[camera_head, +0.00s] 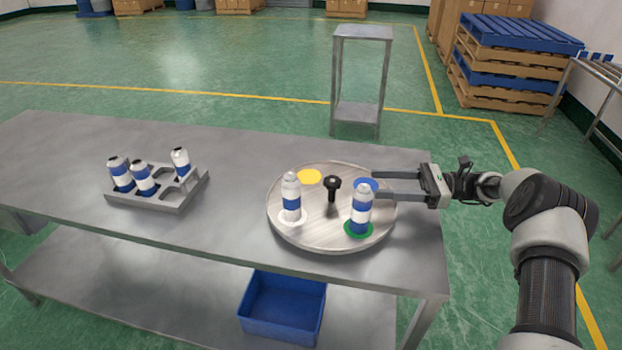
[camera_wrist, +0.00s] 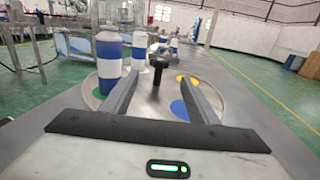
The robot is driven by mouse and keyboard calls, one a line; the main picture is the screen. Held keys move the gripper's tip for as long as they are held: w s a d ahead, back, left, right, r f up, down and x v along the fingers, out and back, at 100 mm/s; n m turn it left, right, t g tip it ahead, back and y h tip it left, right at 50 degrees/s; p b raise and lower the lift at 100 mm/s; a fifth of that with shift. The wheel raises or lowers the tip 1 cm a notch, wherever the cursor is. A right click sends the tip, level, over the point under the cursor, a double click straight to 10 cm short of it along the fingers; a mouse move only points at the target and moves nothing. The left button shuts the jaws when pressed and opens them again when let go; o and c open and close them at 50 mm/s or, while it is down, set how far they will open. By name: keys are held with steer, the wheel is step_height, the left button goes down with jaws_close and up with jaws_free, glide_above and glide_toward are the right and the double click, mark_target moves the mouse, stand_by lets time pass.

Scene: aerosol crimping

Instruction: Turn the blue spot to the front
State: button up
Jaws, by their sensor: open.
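The round turntable (camera_head: 330,233) lies on the metal table. Its blue spot (camera_head: 365,184) is at the back right and bare; in the wrist view it (camera_wrist: 179,108) is partly hidden by the right finger. The yellow spot (camera_head: 309,176) is back left and bare. The green spot (camera_head: 358,235) is front right, under one can (camera_head: 361,208); the white spot (camera_head: 293,222) is front left, under another can (camera_head: 291,198). A black knob (camera_head: 332,184) stands upright at the centre. My gripper (camera_head: 374,185) is open and empty, reaching in from the right, its fingertips short of the knob.
A grey rack (camera_head: 157,204) with several cans stands on the table's left. The table between rack and turntable is clear. A blue bin (camera_head: 283,305) is below the table, and a metal stand (camera_head: 357,120) is behind it.

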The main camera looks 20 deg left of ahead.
steer(key=p, duration=0.1)
glide_above(317, 199)
stand_by(0.3)
jaws_close()
